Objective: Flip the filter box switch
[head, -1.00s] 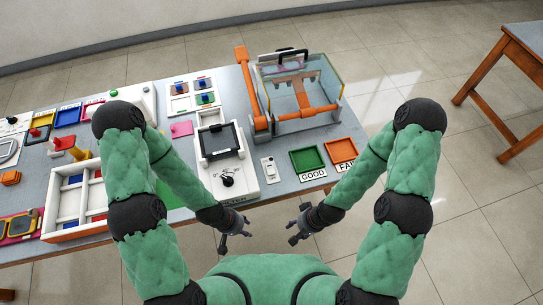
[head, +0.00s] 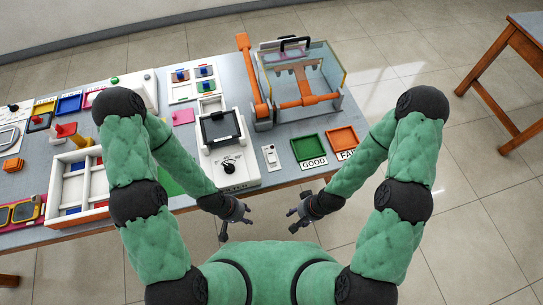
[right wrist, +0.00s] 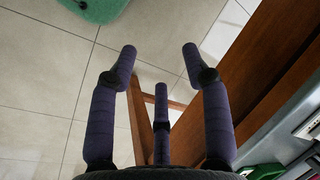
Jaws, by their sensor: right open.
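The white filter box (head: 243,173) stands near the table's front edge, with a dark screen (head: 219,127) and a black knob (head: 229,166) on top. Its front lettering is partly readable. A small white switch plate (head: 270,158) lies just right of it. My left gripper (head: 235,229) is in front of the table edge, below the box in the picture; its fingers look spread and empty. My right gripper (head: 291,222) is also off the table edge, to the right; it is open and empty. In the right wrist view its fingers (right wrist: 160,60) have only floor and table parts between them.
Green (head: 309,147) and orange (head: 342,139) trays labelled GOOD and FAIL lie right of the switch plate. A clear-walled case with orange parts (head: 305,102) stands behind. A white divided tray (head: 57,190) is at left. The wooden table edge (right wrist: 250,80) is beside my right gripper.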

